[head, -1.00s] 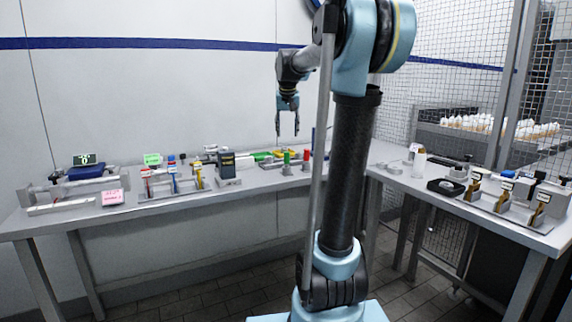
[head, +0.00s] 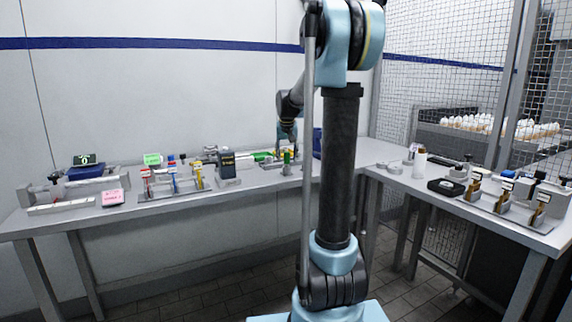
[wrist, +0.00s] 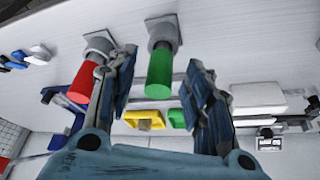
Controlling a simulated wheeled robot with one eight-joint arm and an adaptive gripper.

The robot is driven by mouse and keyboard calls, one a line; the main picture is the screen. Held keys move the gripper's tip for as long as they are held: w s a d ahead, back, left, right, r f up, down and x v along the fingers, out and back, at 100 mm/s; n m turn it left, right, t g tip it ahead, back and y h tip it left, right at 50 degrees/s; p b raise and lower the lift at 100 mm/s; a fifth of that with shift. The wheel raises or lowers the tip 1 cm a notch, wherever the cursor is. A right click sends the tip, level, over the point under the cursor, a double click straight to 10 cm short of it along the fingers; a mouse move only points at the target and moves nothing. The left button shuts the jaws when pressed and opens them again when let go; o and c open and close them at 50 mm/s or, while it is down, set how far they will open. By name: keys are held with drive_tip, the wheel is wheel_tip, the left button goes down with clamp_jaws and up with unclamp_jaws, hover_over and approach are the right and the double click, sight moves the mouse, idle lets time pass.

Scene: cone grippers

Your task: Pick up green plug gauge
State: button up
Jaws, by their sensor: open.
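The green plug gauge (head: 287,157) is a green cylinder standing on the back bench in the head view. In the wrist view the green plug gauge (wrist: 159,74) sits in a grey base, with its green end towards the camera. My gripper (wrist: 162,60) is open, with one finger on each side of the green gauge; gaps show, and neither finger visibly touches it. In the head view my gripper (head: 292,150) is low over the bench at the green gauge. A red plug gauge (wrist: 82,83) stands just outside the left finger, partly hidden by it.
Yellow (wrist: 144,119) and green parts lie near the gauges. A dark box-shaped device (head: 227,164) and a rack with coloured tools (head: 172,182) stand to the left on the bench (head: 240,198). A blue bin (head: 317,143) is to the right, partly hidden by my arm.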

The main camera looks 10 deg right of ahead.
drive_tip(key=shift+x, duration=1)
drive_tip(key=c, duration=1)
drive_tip(key=shift+r, duration=0.1)
